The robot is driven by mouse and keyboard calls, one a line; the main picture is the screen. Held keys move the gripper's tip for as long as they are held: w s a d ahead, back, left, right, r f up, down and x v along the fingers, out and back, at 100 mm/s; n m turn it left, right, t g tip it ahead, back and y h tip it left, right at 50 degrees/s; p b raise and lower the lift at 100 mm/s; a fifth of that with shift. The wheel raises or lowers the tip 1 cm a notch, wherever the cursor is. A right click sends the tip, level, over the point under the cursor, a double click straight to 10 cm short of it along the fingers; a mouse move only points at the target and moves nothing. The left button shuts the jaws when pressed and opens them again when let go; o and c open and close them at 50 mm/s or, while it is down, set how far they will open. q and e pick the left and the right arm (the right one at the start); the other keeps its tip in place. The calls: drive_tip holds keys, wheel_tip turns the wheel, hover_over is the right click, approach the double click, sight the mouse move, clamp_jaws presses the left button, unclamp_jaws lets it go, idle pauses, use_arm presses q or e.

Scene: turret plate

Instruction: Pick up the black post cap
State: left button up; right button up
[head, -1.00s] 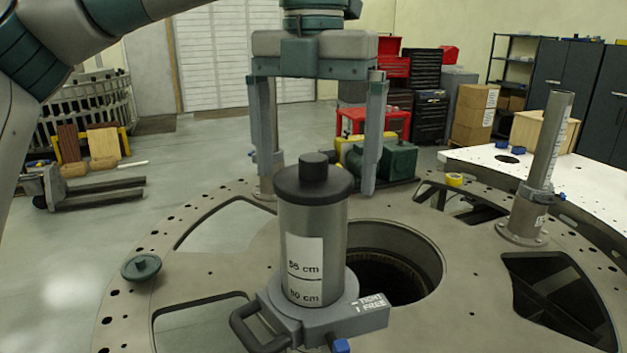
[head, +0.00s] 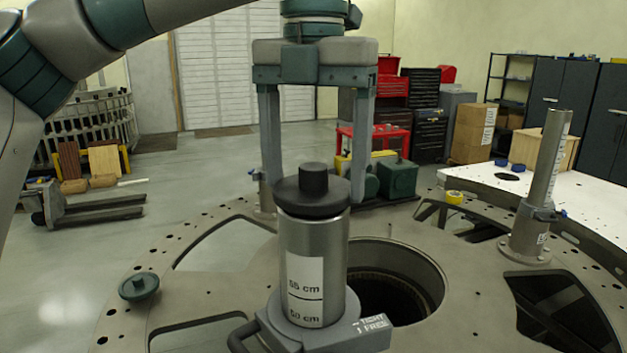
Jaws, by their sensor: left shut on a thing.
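The black post cap (head: 312,196), a round disc with a knob on top, is at the top of the steel post (head: 314,245) in the middle of the head view. My left gripper (head: 315,190) comes down from above, with one finger on each side of the cap, and is shut on it. I cannot tell whether the cap is seated or slightly clear of the post. The post has a white height label and stands in a grey clamp collar (head: 330,331) with a side handle. The collar's lower part is cut off by the picture edge. My right gripper is not in view.
The round plate (head: 225,305) has a large round hole (head: 390,285) right behind the post and several cut-outs. A second steel post (head: 545,185) stands at right. A green knob (head: 139,287) lies at left, and yellow tape (head: 454,197) lies behind the hole.

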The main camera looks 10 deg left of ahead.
use_arm(q)
drive_tip(key=shift+r+b, duration=0.3)
drive_tip(key=shift+r, duration=0.05)
wheel_tip(320, 180, up, 2)
drive_tip(key=shift+r+b, duration=0.1)
drive_tip(key=shift+b, duration=0.55)
drive_tip(key=shift+w+d+r, duration=0.65)
drive_tip(key=shift+w+d, duration=0.05)
drive_tip(key=shift+w, duration=0.1)
drive_tip(key=w+d+r+p, duration=0.1)
drive_tip(key=w+d+r, duration=0.4)
drive_tip(key=w, duration=0.2)
drive_tip(key=shift+w+d+r+p, duration=0.35)
drive_tip(key=shift+r+p, duration=0.05)
